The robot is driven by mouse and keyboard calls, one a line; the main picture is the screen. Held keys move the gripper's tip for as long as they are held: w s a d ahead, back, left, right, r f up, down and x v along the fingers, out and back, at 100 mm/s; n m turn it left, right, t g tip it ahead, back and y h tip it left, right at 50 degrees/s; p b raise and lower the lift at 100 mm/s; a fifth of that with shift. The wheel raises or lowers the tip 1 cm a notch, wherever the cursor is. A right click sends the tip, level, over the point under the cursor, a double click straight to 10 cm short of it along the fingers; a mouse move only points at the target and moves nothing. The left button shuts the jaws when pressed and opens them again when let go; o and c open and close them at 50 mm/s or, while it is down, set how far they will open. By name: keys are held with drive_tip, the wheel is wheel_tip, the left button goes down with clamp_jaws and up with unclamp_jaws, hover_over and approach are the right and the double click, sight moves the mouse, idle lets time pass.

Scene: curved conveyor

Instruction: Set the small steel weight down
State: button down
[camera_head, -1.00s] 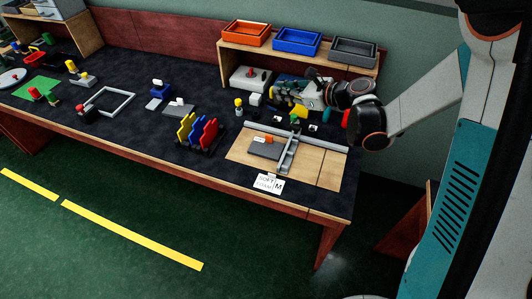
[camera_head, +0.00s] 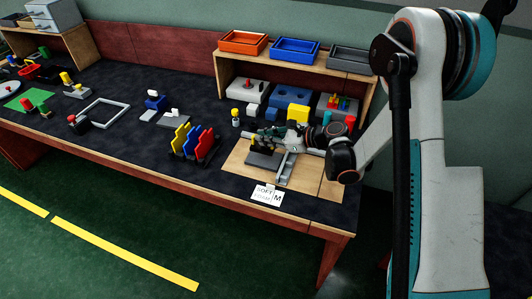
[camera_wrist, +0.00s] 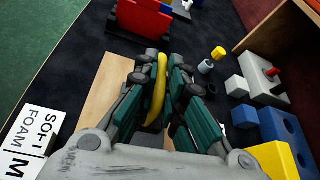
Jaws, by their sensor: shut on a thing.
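My gripper (camera_head: 260,142) is over the wooden board (camera_head: 237,157) at the right end of the bench, low above the dark grey plate (camera_head: 262,160). In the wrist view my gripper (camera_wrist: 160,85) is shut on a slim, curved yellow piece (camera_wrist: 158,92) between its dark green fingers. I cannot make out a steel weight in the jaws. A small grey cylinder (camera_wrist: 206,66) beside a yellow one stands on the bench to the right of the fingers. Whether the yellow piece touches the plate is hidden.
A rack of coloured panels (camera_head: 195,140) stands left of the board. A grey metal fence (camera_head: 286,168) crosses the board. A "SOFT FOAM M" card (camera_head: 266,194) lies at the front. A blue block (camera_head: 290,98) and yellow block (camera_head: 298,113) stand behind, under the shelf.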

sight(272, 149)
drive_tip(key=shift+f+b, duration=0.85)
drive_tip(key=shift+f, duration=1.85)
drive_tip(key=shift+r, duration=0.1)
drive_tip(key=c, duration=1.7)
unclamp_jaws()
drive_tip(key=shift+o, duration=0.2)
